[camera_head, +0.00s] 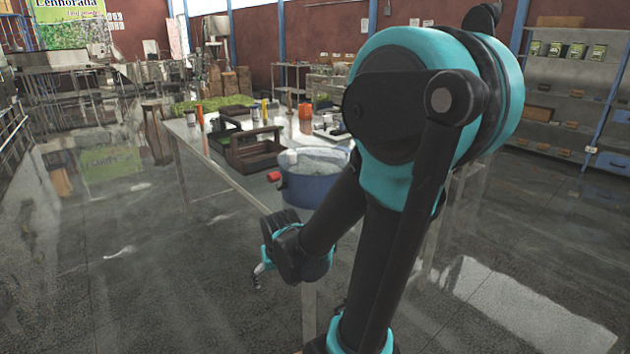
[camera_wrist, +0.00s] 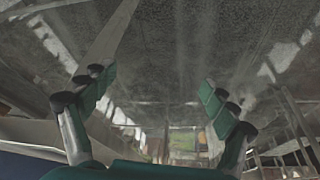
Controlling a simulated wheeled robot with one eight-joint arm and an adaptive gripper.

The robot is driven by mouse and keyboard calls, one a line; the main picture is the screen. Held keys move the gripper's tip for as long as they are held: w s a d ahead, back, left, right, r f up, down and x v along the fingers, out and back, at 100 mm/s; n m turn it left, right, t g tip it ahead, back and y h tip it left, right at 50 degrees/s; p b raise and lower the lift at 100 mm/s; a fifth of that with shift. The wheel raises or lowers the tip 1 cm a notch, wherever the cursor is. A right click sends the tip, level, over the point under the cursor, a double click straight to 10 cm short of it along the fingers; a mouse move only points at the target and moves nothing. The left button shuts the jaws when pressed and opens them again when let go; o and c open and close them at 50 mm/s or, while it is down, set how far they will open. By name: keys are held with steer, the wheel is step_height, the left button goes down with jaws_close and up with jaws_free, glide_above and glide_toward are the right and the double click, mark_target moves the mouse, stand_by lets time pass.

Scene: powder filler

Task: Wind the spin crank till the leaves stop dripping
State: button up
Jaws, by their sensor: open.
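A blue tub with a pale clear top (camera_head: 308,187) stands at the near end of the table, partly hidden behind my arm. A red knob (camera_head: 274,176) sticks out at its left side and looks like the crank's handle. Whether leaves are inside I cannot tell. My gripper (camera_head: 258,274) hangs low in front of the table, below and to the left of the tub, apart from it. In the wrist view my gripper (camera_wrist: 154,82) is open, with nothing between its fingers; neither tub nor knob can be made out there.
The table (camera_head: 205,165) also bears a dark wooden caddy (camera_head: 252,155), a bed of green leaves (camera_head: 212,104) and several small jars. A stool (camera_head: 156,130) stands to the left of the table. Shelves (camera_head: 560,100) line the right wall. The floor at left is largely clear.

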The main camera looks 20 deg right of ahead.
steer(key=s+a, duration=0.2)
steer(key=a, duration=0.3)
steer(key=shift+a, duration=0.35)
stand_by(0.3)
steer(key=s+d, duration=0.5)
steer(key=d, duration=0.5)
steer(key=shift+d, duration=0.15)
steer(key=shift+s, duration=0.1)
